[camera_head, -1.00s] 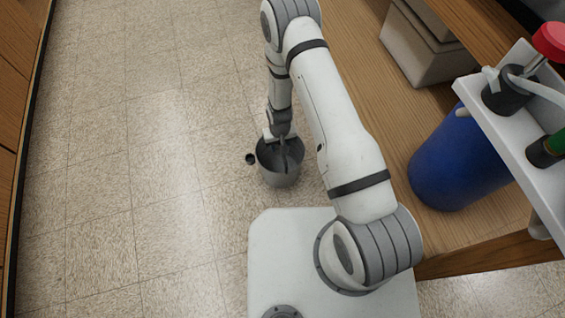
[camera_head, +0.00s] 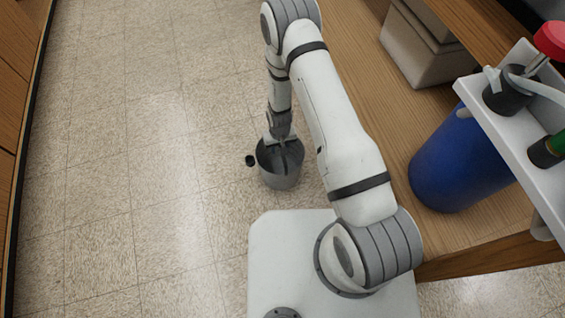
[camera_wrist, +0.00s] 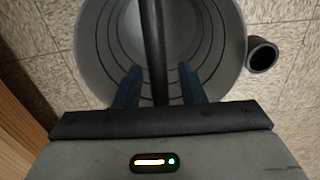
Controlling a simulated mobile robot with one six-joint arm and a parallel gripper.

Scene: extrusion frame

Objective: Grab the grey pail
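The grey pail (camera_head: 281,178) stands upright on the tiled floor in the head view, left of the wooden bench. In the wrist view the grey pail (camera_wrist: 92,55) fills the upper middle, and I look down into its ringed inside. Its dark handle (camera_wrist: 153,45) runs across the opening. My gripper (camera_wrist: 160,78) is open, with one blue-grey finger on each side of the handle and a gap to both. In the head view my gripper (camera_head: 280,143) is over the pail's mouth; its fingertips are hard to make out there.
A small dark cup-like object (camera_wrist: 262,54) is beside the pail, also visible in the head view (camera_head: 250,160). The wooden bench (camera_head: 390,110) is to the right, with a blue bin (camera_head: 455,165) and a beige box (camera_head: 425,55). The floor to the left is clear.

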